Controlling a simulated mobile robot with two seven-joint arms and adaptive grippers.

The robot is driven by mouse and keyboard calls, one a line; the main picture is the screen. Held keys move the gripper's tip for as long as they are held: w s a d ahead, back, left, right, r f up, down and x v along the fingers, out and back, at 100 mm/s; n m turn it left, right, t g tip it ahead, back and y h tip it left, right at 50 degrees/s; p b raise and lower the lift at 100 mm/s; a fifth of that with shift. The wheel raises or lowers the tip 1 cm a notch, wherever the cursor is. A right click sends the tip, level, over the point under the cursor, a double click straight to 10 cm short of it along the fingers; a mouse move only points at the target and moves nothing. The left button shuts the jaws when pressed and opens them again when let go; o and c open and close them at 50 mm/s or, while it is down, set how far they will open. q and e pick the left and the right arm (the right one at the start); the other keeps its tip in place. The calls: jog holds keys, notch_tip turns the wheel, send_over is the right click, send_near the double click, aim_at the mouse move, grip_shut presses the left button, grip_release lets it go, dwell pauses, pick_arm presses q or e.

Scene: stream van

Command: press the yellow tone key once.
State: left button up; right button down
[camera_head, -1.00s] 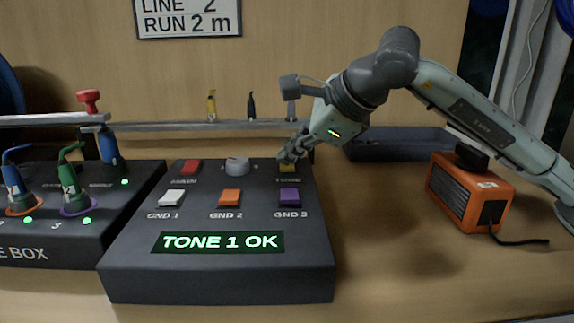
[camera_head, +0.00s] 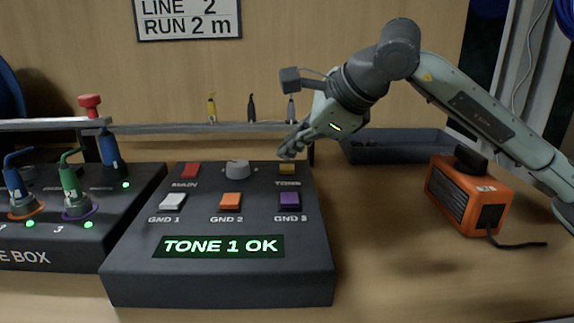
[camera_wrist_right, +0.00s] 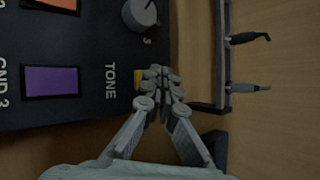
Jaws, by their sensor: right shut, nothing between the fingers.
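The yellow tone key (camera_head: 287,169) sits at the back right of the dark sloped console (camera_head: 130,270), above the word TONE. The console's display (camera_head: 218,245) reads "TONE 1 OK" in green. My right gripper (camera_head: 287,153) is shut and empty, just above and behind the yellow key, with a small gap in the head view. In the right wrist view the closed fingertips (camera_wrist_right: 158,74) cover most of the key, and only a yellow sliver (camera_wrist_right: 139,77) shows beside them. My left gripper is not in view.
Red (camera_head: 190,170), white, orange and purple (camera_head: 290,200) keys and a grey knob (camera_head: 237,169) share the console. A box with colored plugs (camera_head: 70,190) stands left. An orange device (camera_head: 468,196) and a dark tray (camera_head: 395,147) are right. A rail (camera_head: 230,126) runs behind.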

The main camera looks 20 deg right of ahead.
aim_at(290, 168)
jog(key=shift+r+p, duration=1.65)
jog(key=shift+r, duration=0.95)
jog(key=shift+f, duration=0.1)
